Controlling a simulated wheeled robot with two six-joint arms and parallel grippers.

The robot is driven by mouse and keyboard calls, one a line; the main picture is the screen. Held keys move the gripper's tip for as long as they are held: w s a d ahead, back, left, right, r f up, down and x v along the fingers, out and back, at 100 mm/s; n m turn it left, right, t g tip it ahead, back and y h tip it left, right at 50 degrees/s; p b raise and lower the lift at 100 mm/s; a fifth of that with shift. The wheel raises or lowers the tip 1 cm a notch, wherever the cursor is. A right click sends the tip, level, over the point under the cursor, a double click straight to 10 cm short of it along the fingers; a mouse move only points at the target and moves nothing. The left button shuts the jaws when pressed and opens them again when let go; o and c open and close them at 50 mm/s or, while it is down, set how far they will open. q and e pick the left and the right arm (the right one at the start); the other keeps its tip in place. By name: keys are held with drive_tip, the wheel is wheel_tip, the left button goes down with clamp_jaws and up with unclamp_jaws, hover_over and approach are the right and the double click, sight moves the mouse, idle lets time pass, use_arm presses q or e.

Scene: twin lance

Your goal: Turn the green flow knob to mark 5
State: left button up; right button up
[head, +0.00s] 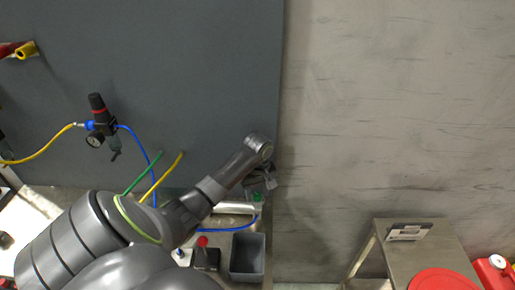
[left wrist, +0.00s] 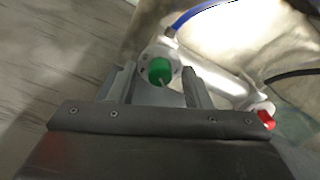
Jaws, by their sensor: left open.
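The green flow knob (left wrist: 160,70) sits on the end of a silver cylinder (left wrist: 214,82) with a round pale end plate. A thin light line shows on the knob, but the marks are too small to read. My left gripper (left wrist: 157,77) is open, with one finger on each side of the knob in the left wrist view. I cannot tell whether either finger touches it. In the head view, my left gripper (head: 262,178) is just above the green knob (head: 258,197) and partly hides it. My right gripper is not in view.
A red fitting (left wrist: 266,118) is at the cylinder's other end. A blue hose (left wrist: 195,13) runs close to the knob. A grey bin (head: 247,257) and a red button box (head: 206,256) stand near the cylinder. A grey panel (head: 200,60) stands behind; a step stool (head: 440,250) is at right.

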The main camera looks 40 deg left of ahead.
use_arm(q)
clamp_jaws()
drive_tip(key=shift+r, duration=0.1)
